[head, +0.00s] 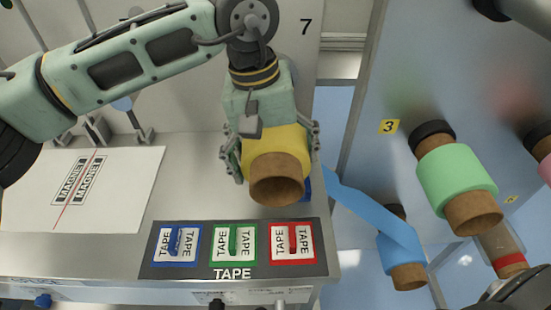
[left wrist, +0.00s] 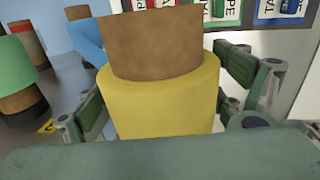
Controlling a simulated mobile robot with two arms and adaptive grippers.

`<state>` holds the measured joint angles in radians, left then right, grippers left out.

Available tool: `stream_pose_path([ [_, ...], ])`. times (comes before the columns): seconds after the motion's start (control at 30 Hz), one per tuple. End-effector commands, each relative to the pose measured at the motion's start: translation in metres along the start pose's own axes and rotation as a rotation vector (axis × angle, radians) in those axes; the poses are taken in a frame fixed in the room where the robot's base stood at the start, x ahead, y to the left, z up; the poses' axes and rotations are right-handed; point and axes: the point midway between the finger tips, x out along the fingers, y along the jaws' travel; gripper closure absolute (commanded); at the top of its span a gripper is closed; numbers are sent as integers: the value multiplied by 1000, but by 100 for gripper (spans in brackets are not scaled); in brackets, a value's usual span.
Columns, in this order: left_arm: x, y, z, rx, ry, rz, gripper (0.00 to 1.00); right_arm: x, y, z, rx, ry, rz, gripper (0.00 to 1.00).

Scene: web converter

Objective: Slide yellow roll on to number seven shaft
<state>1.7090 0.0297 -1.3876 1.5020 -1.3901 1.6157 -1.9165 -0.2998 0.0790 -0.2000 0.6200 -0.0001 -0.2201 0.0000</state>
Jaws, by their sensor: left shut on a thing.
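The yellow roll (head: 276,143) has a brown cardboard core (head: 277,182) that sticks out toward the camera. My left gripper (head: 271,160) is shut around the yellow roll, with fingers on both sides, and holds it above the steel worktop. In the left wrist view the yellow roll (left wrist: 158,98) sits between the fingers of the left gripper (left wrist: 162,95). A black number 7 label (head: 306,27) is on the pale panel behind my left arm. No shaft shows clearly beside it; my arm covers part of that panel. My right gripper is not in view.
A tape holder (head: 232,273) with blue, green and red tapes lies at the worktop's front. A white magnet sheet (head: 130,190) is to the left. At right, a grey panel with a yellow number 3 label (head: 389,126) carries a green roll (head: 456,173) and a blue roll (head: 400,250).

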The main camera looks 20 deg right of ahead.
Motion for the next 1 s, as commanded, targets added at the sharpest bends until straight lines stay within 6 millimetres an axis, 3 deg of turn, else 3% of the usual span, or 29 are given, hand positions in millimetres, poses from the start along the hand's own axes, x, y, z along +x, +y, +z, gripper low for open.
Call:
stream_pose_path([
  [0.43,-1,1,-22,0,1,1,60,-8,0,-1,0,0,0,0],
  [1.0,-1,1,-28,-1,1,2,60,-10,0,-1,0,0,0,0],
])
